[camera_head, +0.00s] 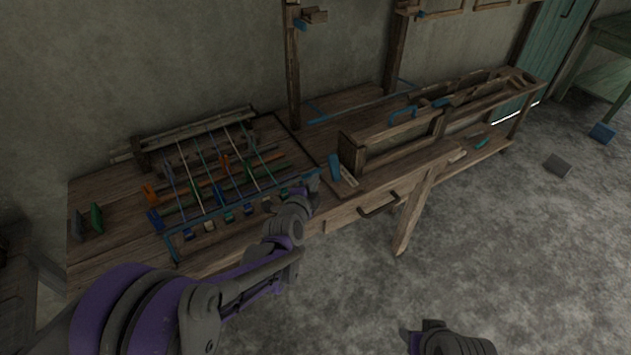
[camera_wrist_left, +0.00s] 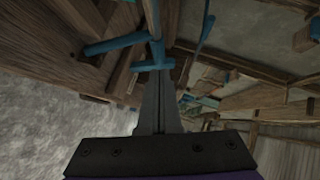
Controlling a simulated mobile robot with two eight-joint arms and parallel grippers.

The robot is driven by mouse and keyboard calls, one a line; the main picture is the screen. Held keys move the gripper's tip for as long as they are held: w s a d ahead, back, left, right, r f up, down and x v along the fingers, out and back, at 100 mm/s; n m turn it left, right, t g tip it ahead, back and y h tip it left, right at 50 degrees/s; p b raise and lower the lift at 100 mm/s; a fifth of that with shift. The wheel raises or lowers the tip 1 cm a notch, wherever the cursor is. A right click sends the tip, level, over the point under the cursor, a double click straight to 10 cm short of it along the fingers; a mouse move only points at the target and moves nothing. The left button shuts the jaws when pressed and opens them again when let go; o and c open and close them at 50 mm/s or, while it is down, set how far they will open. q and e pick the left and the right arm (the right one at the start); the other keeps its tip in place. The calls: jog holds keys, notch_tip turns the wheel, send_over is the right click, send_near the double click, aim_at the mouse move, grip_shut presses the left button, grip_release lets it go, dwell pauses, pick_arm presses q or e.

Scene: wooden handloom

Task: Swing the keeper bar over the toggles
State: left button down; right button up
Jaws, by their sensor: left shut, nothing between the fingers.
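In the head view the blue keeper bar (camera_head: 235,208) runs along the front edge of the bench, with a bent end at its left. The toggles (camera_head: 228,214), several small blue and pale blocks, sit in a row close to the bar. From this angle I cannot tell if the bar lies over them. My left gripper (camera_head: 313,183) is shut and empty at the bar's right end. In the left wrist view the shut fingers (camera_wrist_left: 160,80) reach a blue crosspiece (camera_wrist_left: 153,65); contact is unclear. My right gripper (camera_head: 420,333) is partly in view at the bottom, over the floor.
Cords with orange, green and blue pieces (camera_head: 222,165) stretch behind the toggles. A wooden frame with a blue handle (camera_head: 412,112) stands to the right. A drawer handle (camera_head: 379,205) sticks out of the bench front. Upright posts (camera_head: 292,70) rise behind.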

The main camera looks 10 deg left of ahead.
pick_arm(q)
jog(key=shift+w+a+r+n+g+p, duration=0.2)
jog(key=shift+w+a+n+g+p, duration=0.15)
jog(key=shift+g+p, duration=0.2)
jog(key=shift+w+a+f+n+g+h+p, duration=0.25)
jog(key=shift+w+g+h+p, duration=0.1)
jog(key=shift+w+p, duration=0.15)
jog(key=shift+s+r, duration=0.1)
